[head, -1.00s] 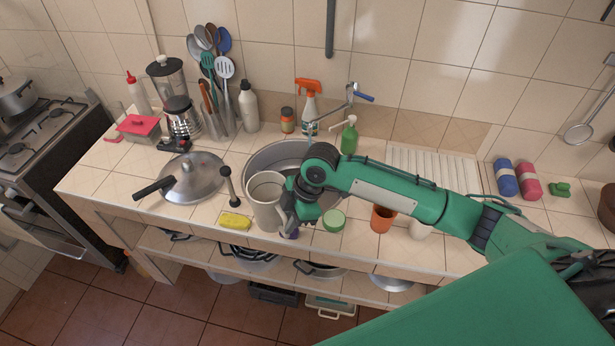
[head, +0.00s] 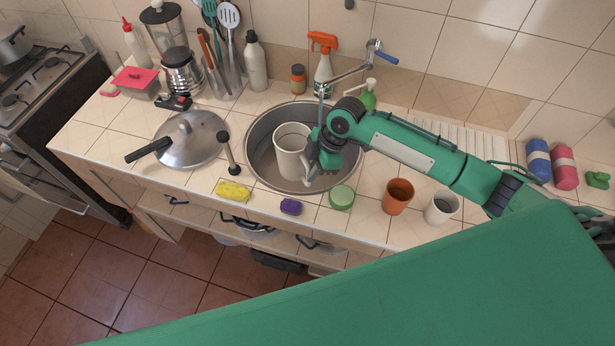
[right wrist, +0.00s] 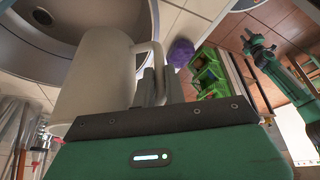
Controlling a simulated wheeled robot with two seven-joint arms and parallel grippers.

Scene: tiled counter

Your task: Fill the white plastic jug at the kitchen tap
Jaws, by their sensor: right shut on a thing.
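The white jug (head: 291,152) is upright over the round steel sink (head: 262,178), inside its outline; whether it touches the bottom is unclear. My right gripper (head: 312,172) is shut on the jug's handle, at the jug's right side. The right wrist view shows the jug (right wrist: 92,80) large, with the fingers (right wrist: 152,88) at its handle. The tap (head: 345,74), with a blue lever (head: 385,57), stands behind the sink; my arm partly hides the spout's end. No water is discernible. My left gripper (right wrist: 258,42) appears small in the right wrist view, its jaws unclear.
A lidded pan (head: 188,142) is left of the sink. A spray bottle (head: 323,65) and green bottle (head: 368,97) stand behind; orange cup (head: 397,197) right.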

